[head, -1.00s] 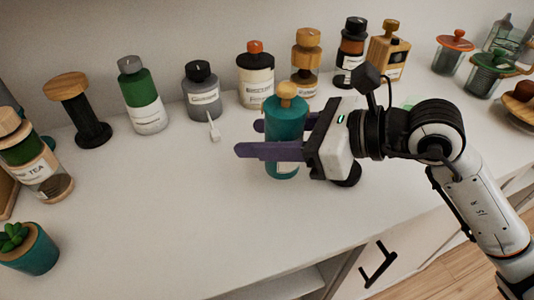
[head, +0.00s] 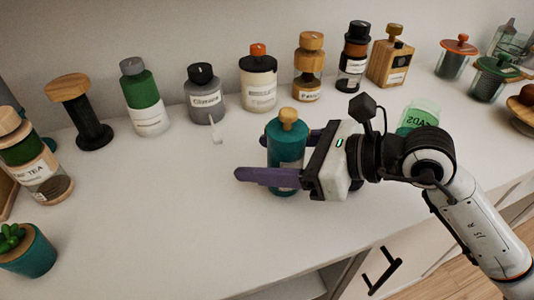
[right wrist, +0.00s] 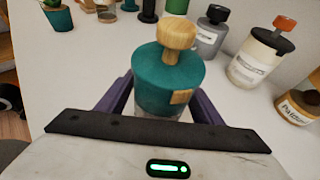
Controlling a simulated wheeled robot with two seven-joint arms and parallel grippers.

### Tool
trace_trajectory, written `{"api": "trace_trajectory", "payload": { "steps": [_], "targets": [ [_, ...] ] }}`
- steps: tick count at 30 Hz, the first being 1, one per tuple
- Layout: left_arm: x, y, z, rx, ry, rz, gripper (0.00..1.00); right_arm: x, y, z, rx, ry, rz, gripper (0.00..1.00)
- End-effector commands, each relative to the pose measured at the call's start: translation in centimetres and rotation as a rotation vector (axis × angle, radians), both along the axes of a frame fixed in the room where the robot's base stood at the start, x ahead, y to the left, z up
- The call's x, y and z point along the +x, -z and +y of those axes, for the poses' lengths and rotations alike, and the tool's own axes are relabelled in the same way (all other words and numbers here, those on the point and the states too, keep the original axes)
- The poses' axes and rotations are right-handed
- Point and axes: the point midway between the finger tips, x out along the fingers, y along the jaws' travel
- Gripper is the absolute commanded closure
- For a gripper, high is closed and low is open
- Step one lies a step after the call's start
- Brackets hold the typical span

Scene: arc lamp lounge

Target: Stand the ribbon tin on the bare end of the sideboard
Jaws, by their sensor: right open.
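A teal tin with a wooden knob (head: 287,149) is upright and appears to stand on the white sideboard (head: 160,222). I take it for the ribbon tin; its label cannot be read. My right gripper (head: 262,158) is open around it, with one purple finger on the near side and the other partly hidden behind it. In the right wrist view the tin (right wrist: 168,85) sits between the two fingers; its lower part is hidden. My left gripper is not in view.
Several jars line the back, including a grey jar (head: 205,97) and a white one (head: 258,85). A small white tag (head: 216,131) lies before the grey jar. A green glass jar (head: 420,113) is close behind my right arm. The front left surface is open beside a potted succulent (head: 28,252).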

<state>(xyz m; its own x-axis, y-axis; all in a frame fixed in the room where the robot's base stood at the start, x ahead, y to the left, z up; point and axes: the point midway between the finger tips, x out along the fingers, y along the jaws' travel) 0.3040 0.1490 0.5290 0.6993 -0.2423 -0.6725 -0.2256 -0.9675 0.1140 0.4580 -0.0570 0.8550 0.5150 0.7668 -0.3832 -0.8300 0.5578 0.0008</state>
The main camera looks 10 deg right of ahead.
Motion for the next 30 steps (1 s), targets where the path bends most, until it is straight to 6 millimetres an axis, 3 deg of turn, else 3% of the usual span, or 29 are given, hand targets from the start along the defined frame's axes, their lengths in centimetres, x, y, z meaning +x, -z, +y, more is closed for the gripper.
{"api": "trace_trajectory", "payload": {
  "steps": [5, 18, 30],
  "targets": [
    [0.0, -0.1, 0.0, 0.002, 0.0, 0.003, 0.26, -0.2, -0.4, -0.5, -0.003, 0.001, 0.0, 0.4],
    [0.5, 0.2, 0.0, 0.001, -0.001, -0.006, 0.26, -4.9, -3.6, -7.2, -0.006, 0.001, 0.001, 0.4],
    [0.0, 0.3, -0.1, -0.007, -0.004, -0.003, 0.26, -6.2, -4.8, -9.2, 0.0, 0.0, 0.0, 0.4]
  ]
}}
